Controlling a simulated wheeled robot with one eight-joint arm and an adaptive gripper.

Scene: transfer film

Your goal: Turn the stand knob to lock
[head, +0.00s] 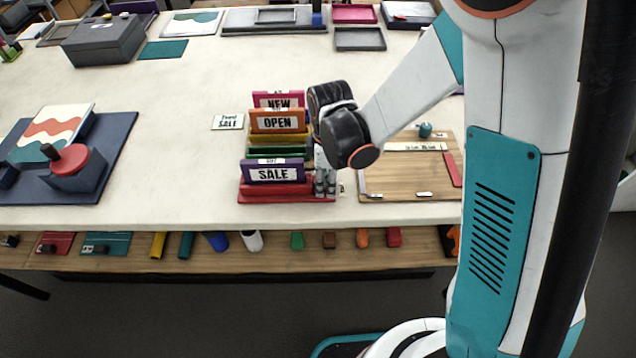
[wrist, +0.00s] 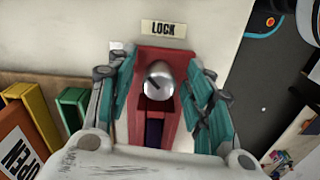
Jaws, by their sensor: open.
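The stand is a red base (head: 257,196) at the table's front edge, holding a purple SALE sign (head: 274,174). In the wrist view, a silver rounded knob (wrist: 159,77) sits on the red end of the stand (wrist: 150,54). A short dark mark runs slantwise on the knob. A LOCK label (wrist: 163,28) lies on the table beyond it. My gripper (head: 325,192) points down at the stand's right end and hides the knob in the head view. In the wrist view its teal fingers are open, one on each side of the knob; I cannot tell if they touch it.
Behind it stand an orange OPEN sign (head: 279,120) and a pink NEW sign (head: 278,100), close to my gripper's left. A wooden board (head: 400,182) lies to the right. A small SALE card (head: 228,121) lies to the left, with bare table around it.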

